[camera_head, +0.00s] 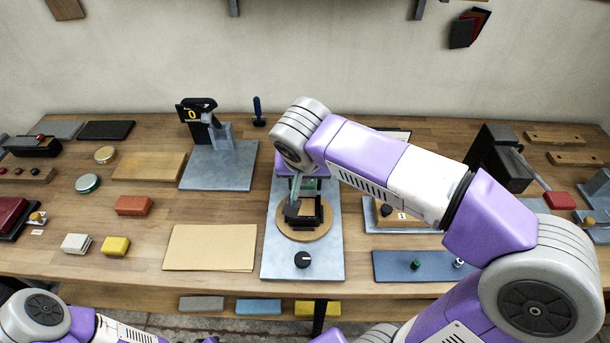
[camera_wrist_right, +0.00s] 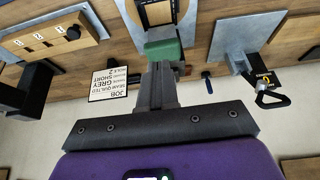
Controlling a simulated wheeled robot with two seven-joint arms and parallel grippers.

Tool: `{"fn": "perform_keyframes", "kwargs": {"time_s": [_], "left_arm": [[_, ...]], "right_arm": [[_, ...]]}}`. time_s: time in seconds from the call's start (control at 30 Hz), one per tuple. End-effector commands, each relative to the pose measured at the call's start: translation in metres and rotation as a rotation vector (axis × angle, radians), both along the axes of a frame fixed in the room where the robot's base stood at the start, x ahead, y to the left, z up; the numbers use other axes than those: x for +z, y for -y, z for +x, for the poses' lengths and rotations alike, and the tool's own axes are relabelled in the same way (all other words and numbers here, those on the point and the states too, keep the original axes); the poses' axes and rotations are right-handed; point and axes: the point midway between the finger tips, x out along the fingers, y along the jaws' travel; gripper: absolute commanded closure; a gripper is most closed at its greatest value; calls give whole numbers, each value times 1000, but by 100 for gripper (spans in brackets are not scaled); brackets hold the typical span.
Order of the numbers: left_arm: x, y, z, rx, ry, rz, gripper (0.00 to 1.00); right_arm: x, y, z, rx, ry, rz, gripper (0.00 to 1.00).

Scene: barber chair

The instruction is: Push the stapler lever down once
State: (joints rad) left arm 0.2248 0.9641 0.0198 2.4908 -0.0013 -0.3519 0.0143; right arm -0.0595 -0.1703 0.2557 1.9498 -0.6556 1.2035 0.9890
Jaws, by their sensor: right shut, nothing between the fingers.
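A black upright device with a yellow "0" display (camera_head: 193,114) stands on a grey plate at the back left. It has a black looped handle, which also shows at the right of the right wrist view (camera_wrist_right: 270,97). It may be the stapler, but I cannot tell for sure. My right gripper (camera_head: 292,207) is shut and empty over the central fixture, to the right of that device and apart from it. In the right wrist view its closed fingers (camera_wrist_right: 158,72) point at a green block (camera_wrist_right: 164,49). My left gripper is out of view; only its arm shows at the lower left.
A round wooden disc (camera_head: 284,231) with a black frame sits on the central grey plate (camera_head: 325,262). A tall black device with a long lever (camera_head: 505,155) stands at the right. A tan sheet (camera_head: 210,248) lies left of centre. Small blocks are at the left.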

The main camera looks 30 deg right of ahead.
Motion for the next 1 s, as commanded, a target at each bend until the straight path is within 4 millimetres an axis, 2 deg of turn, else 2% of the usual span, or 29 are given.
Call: {"fn": "perform_keyframes", "kwargs": {"time_s": [0.1,0.23,1.0], "left_arm": [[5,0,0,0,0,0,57],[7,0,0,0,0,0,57],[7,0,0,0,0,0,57]], "right_arm": [[17,-5,-8,1,3,1,100],[26,-7,-12,1,3,1,100],[28,-8,-13,1,4,0,100]]}}
